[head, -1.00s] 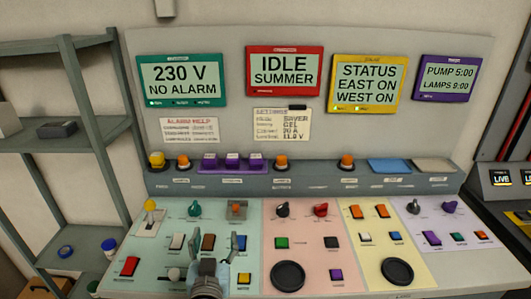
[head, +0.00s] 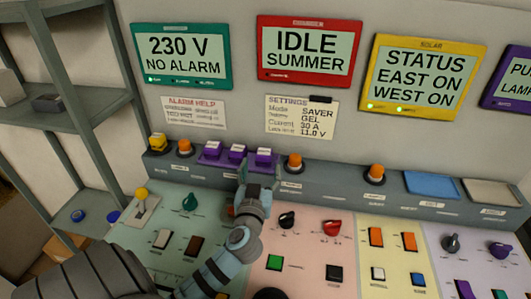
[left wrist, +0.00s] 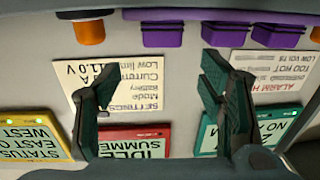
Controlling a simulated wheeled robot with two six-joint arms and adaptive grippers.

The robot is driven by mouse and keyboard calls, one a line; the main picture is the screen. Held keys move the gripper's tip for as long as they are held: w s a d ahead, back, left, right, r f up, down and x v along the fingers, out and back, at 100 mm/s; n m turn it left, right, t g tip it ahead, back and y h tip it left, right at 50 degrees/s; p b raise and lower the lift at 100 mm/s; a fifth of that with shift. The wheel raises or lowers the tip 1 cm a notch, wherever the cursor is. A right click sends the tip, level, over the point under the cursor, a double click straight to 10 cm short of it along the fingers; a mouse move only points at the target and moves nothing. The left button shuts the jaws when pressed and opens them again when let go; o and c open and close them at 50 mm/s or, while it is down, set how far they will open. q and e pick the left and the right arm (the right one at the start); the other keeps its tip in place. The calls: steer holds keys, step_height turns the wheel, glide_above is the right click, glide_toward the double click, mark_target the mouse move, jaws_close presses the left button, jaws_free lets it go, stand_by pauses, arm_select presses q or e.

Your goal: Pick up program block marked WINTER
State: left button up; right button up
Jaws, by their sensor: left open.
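Three purple program blocks stand in a row on the grey ledge: a left one (head: 213,150), a middle one (head: 237,153) and a right one (head: 263,158). Their markings are too small to read, so I cannot tell which is WINTER. My left gripper (head: 259,172) is open and empty, just in front of the right block and partly overlapping it in the head view. The left wrist view is upside down. There the open fingers (left wrist: 160,70) are apart, with purple blocks beyond at the top, the nearest (left wrist: 162,35) between the finger lines. My right gripper is out of view.
Orange knobs (head: 294,161) stand on the ledge (head: 335,184) either side of the blocks. A blue tray (head: 432,185) and a pale tray (head: 492,193) are farther right. The sloped panel below carries several switches, including a yellow-tipped lever (head: 142,194). Screens and notes hang behind.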

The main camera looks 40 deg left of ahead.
mark_target(263, 155)
arm_select(q)
steer(key=x, duration=0.5)
steer(key=p+x, duration=0.1)
steer(key=x, duration=0.2)
steer(key=shift+f, duration=0.3)
steer(key=shift+s, duration=0.2)
steer(key=shift+c, duration=0.2)
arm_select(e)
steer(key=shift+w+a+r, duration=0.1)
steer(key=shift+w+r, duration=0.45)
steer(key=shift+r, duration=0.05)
arm_select(q)
steer(key=c, duration=1.2)
steer(key=shift+c, duration=0.2)
